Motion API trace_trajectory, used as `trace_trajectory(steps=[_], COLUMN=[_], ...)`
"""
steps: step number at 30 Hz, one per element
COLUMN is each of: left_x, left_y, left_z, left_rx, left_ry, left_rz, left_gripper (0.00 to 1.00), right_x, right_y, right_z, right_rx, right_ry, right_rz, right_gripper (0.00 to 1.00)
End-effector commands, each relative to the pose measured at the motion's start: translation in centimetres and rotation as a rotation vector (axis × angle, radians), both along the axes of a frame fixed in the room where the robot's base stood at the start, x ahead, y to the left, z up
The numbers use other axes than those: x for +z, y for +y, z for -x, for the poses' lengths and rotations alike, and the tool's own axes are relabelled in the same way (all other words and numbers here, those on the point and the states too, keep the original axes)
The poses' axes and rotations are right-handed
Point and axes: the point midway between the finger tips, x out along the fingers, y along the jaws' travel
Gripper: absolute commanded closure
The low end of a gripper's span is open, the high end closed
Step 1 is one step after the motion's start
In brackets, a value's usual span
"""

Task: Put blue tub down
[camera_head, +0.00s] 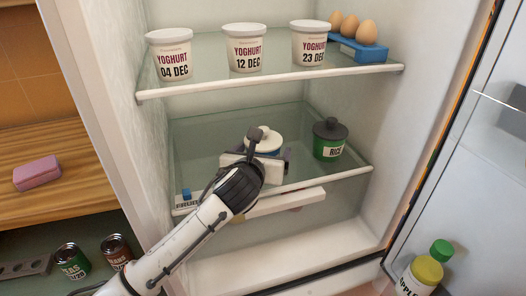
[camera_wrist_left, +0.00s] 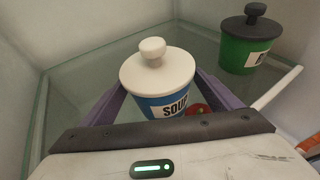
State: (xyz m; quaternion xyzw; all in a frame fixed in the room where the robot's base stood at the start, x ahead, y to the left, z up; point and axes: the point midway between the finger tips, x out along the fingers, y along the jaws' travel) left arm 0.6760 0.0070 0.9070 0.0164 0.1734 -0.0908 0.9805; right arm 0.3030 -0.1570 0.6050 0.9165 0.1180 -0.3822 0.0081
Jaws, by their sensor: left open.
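The blue tub (camera_wrist_left: 168,105) has a white lid with a knob and a label reading SOUP. It stands upright on the fridge's middle glass shelf (camera_head: 190,150); its white lid (camera_head: 264,138) shows in the head view, with most of its body hidden behind my gripper. My left gripper (camera_head: 250,162) reaches in from the front left. In the wrist view, the purple fingers of my left gripper (camera_wrist_left: 165,92) are spread, one on each side of the tub. The gripper is open; whether a finger touches the tub is unclear. My right gripper is not in view.
A green tub labelled RICE (camera_head: 330,140) stands to the right on the same shelf. A small blue-capped item (camera_head: 186,198) is at its front left. Yoghurt tubs (camera_head: 245,48) and an egg holder (camera_head: 357,50) fill the upper shelf. The fridge door (camera_head: 460,150) is open at right.

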Motion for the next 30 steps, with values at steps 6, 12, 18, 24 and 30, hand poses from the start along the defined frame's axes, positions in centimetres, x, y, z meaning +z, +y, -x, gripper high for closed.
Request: trace_trajectory(steps=[6, 12, 18, 24, 30], left_x=[0.5, 1.6, 3.1, 4.0, 4.4], left_y=[0.1, 0.6, 1.3, 1.8, 2.1], left_z=[0.4, 3.3, 7.1, 10.0, 11.1], left_rx=[-0.001, -0.003, -0.003, -0.001, 0.000], left_ry=[0.000, -0.001, -0.002, 0.000, 0.000], left_rz=[0.000, -0.001, -0.001, 0.000, 0.000], left_gripper=[0.16, 0.16, 0.16, 0.16, 0.16], right_x=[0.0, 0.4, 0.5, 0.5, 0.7], right_y=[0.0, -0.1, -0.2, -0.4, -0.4], right_z=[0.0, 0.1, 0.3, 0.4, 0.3], right_rx=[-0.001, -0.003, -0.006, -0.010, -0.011], right_ry=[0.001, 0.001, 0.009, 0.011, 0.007], right_rz=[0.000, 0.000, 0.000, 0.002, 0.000], right_gripper=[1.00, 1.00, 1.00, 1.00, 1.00])
